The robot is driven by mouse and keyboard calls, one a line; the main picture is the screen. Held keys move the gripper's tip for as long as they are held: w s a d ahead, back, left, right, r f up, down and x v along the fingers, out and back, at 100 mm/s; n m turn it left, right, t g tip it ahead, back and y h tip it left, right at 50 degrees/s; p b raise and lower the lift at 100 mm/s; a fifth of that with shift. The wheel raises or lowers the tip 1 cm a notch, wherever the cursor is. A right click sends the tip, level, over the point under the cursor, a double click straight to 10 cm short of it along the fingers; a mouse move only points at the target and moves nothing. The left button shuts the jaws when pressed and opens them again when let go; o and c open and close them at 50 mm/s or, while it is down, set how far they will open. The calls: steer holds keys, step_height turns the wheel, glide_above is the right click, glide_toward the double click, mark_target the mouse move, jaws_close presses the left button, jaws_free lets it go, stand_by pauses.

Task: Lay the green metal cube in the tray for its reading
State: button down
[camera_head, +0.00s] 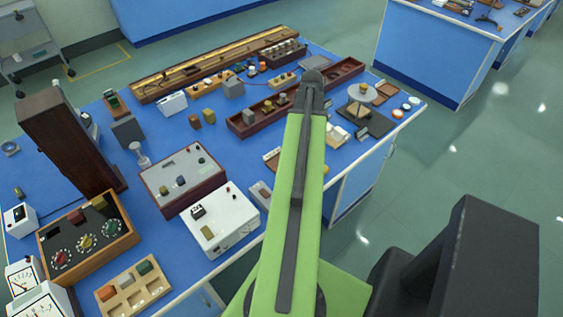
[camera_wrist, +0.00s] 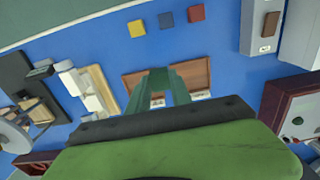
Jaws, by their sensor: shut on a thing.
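My gripper (camera_wrist: 166,92) is seen from behind in the wrist view, pointing down over the bench. It is shut on a dark green block, the green metal cube (camera_wrist: 166,84), which is partly hidden by the wrist housing. I cannot tell the gap between cube and tray. In the head view my arm hides the gripper and cube; a brown edge of the tray (camera_head: 272,161) shows beside the arm.
Yellow (camera_wrist: 137,28), blue (camera_wrist: 166,20) and red (camera_wrist: 196,14) blocks lie near the bench edge. A round turntable (camera_head: 361,92) stands to the right. A white instrument box (camera_head: 220,222) and a light wooden compartment tray (camera_head: 128,290) holding blocks are to the left.

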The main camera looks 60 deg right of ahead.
steer(key=w+a+f+b, duration=0.1)
steer(key=w+f, duration=0.1)
steer(key=w+a+f+b, duration=0.1)
steer(key=w+b, duration=0.1)
steer(key=w+a+f+b, duration=0.1)
steer(key=w+a+f, duration=0.1)
steer(key=w, duration=0.1)
steer(key=shift+w+f, duration=0.1)
steer(key=shift+f, duration=0.25)
steer(key=shift+w+a+f+b, duration=0.1)
steer(key=shift+w+a+b, duration=0.15)
steer(key=shift+w, duration=0.2)
step_height(320, 180, down, 4)
steer(key=b, duration=0.4)
steer(key=shift+f, duration=0.2)
steer(key=c, duration=1.2)
jaws_free()
steer(key=shift+r, duration=0.1)
steer(key=shift+o, duration=0.2)
steer(key=shift+r, duration=0.1)
step_height(320, 180, up, 12)
steer(key=p, duration=1.2)
